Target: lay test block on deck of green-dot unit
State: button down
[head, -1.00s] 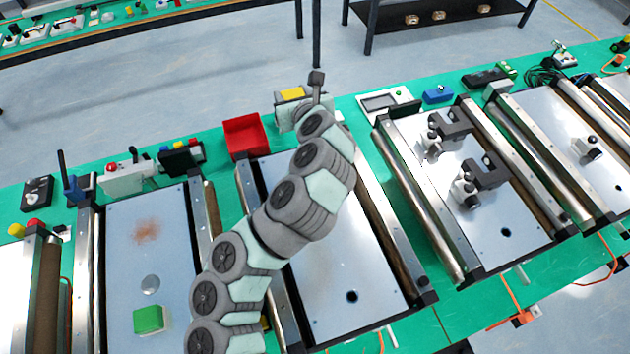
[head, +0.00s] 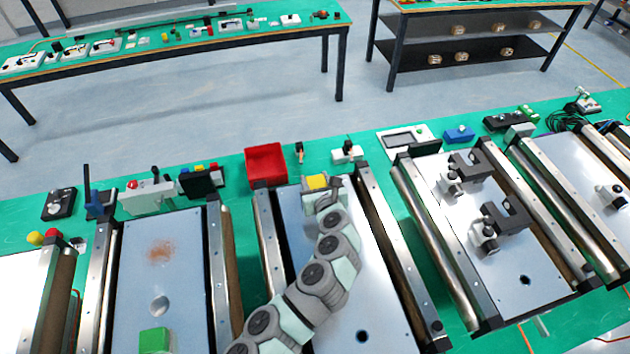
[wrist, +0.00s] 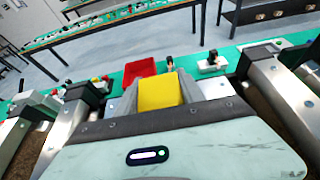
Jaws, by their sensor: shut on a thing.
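A yellow block (head: 316,182) is held in my gripper (head: 319,187) over the far end of the middle conveyor unit. In the wrist view the yellow block (wrist: 160,91) sits between the grey fingers of my gripper (wrist: 158,98), which are shut on it. The middle unit's deck (head: 375,290) is a bare pale plate with a dark hole, partly hidden by my arm. A white panel with a green dot (head: 421,132) stands behind the unit on the right. That unit's deck (head: 478,262) carries two black clamps.
A green block (head: 154,341) lies on the left unit's deck (head: 185,260). A red bin (head: 266,165) stands behind the middle unit, left of my gripper. Black clamps (head: 506,220) stand up from the right deck. Metal side rails (head: 397,262) border the decks.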

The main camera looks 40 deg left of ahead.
jog(key=shift+f, duration=0.2)
jog(key=c, duration=0.7)
grip_release()
jog(key=shift+f, duration=0.1)
jog(key=shift+s+d+r, duration=0.15)
jog(key=shift+d+r, duration=0.05)
jog(key=shift+r, duration=0.1)
jog(key=v, duration=1.1)
jog(key=shift+d, duration=0.2)
